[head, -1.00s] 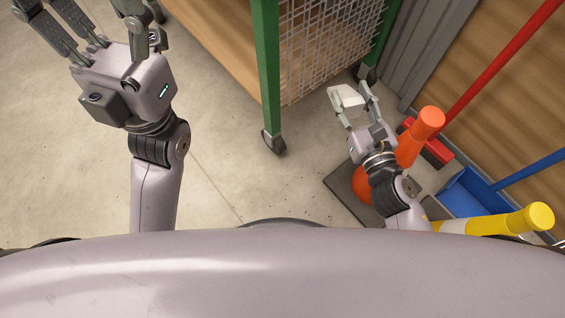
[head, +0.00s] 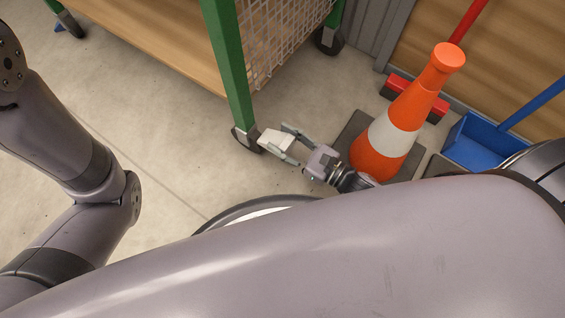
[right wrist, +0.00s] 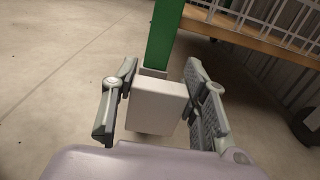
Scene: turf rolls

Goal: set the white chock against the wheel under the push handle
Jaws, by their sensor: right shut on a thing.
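The white chock (head: 274,141) is between the fingers of my right gripper (head: 287,142), which is shut on it. In the right wrist view the chock (right wrist: 157,106) fills the space between the fingers, in front of a green post. A dark cart wheel (head: 245,141) is at the foot of the near green post (head: 229,70). The chock is right beside this wheel; I cannot tell whether they touch. The chock hides the wheel in the right wrist view. No push handle shows. My left arm is at the left edge of the head view, its gripper out of frame.
An orange and white cone (head: 391,135) on a dark base stands close right of my right gripper. Another cart wheel (head: 329,40) is further back.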

